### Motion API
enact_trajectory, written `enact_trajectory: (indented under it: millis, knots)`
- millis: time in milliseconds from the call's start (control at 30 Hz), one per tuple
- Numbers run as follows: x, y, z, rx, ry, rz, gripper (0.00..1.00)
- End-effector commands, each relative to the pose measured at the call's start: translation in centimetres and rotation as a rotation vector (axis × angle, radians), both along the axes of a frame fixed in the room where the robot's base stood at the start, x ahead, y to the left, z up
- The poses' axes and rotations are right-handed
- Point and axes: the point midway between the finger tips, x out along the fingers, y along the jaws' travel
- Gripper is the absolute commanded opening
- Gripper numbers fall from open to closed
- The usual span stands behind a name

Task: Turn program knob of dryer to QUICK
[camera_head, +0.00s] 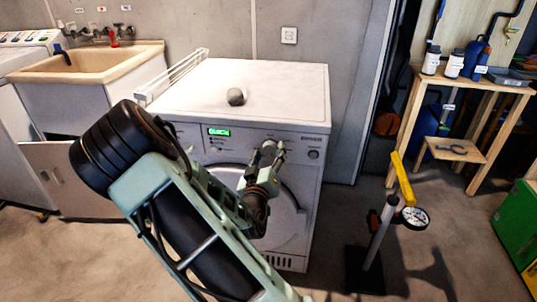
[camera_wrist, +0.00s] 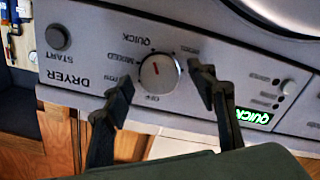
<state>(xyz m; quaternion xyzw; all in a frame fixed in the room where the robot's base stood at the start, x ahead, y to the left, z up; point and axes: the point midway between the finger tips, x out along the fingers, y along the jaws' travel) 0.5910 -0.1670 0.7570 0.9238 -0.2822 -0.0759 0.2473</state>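The white dryer (camera_head: 290,85) stands in the middle of the head view, with my gripper (camera_head: 268,153) in front of its control panel. In the wrist view the panel appears upside down. The silver program knob (camera_wrist: 159,76) has a red mark that points up and slightly left, roughly towards the QUICK label (camera_wrist: 141,33). MIXED and OFF labels also stand around the knob. The green display (camera_wrist: 252,116) reads QUICK. It also shows in the head view (camera_head: 219,132). My gripper (camera_wrist: 160,84) is open, with one dark finger at each side of the knob and visible gaps.
The START button (camera_wrist: 57,38) is beside the knob. A small grey ball (camera_head: 236,96) lies on the dryer top. A sink (camera_head: 90,62) is at the left, a wooden shelf (camera_head: 440,82) with bottles at the right. A pump with a gauge (camera_head: 414,219) stands on the floor.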

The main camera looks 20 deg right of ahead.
Motion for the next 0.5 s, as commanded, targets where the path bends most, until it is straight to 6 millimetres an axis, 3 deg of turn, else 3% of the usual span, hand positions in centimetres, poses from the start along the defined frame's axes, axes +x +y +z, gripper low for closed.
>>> enact_trajectory:
  millis: [267,500]
  knots:
    - [-0.3,0.2,0.0,0.000,0.000,0.000,0.52]
    - [-3.2,2.3,0.0,0.001,0.001,0.002,0.52]
